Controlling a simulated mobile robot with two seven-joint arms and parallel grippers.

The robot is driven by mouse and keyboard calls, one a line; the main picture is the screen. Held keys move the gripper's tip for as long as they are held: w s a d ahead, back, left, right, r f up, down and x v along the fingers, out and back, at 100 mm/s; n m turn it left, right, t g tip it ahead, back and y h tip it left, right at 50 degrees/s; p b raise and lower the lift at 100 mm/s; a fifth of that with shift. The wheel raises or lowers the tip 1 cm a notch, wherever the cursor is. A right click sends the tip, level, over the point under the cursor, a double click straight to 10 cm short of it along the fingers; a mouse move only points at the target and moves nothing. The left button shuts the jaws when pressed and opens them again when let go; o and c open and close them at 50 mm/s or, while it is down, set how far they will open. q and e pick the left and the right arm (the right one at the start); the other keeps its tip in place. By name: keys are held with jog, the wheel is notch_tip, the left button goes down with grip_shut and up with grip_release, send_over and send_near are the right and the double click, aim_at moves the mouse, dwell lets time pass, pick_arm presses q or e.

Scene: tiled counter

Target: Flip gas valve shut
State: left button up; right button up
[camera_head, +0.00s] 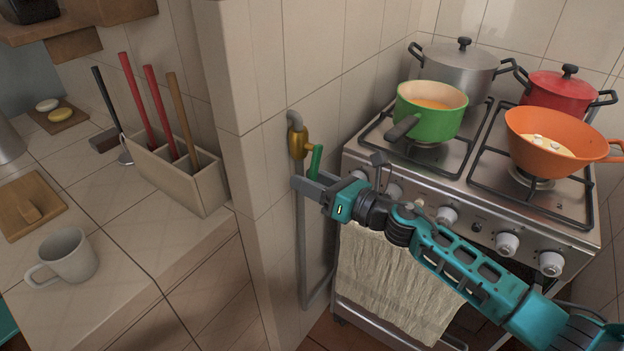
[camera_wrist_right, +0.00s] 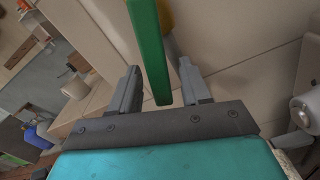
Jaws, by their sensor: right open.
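The gas valve has a brass body (camera_head: 298,143) on a grey pipe against the tiled wall, left of the stove. Its green handle (camera_head: 316,160) sits at the right of the body and points down, roughly along the pipe. My right gripper (camera_head: 306,183) is at the lower end of the handle. In the right wrist view the green handle (camera_wrist_right: 150,50) reaches down between the two open fingers, with a gap on each side. No grip shows. My left gripper is in neither view.
The stove (camera_head: 475,195) stands at the right with pots, including a green pot (camera_head: 436,125) and an orange pan (camera_head: 530,130). A towel (camera_head: 395,285) hangs below my right arm. A wall corner is left of the pipe; a mug (camera_head: 68,257) stands on the left counter.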

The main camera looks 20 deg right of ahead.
grip_shut()
dwell(0.3)
jog(key=shift+d, duration=0.1)
dwell(0.4)
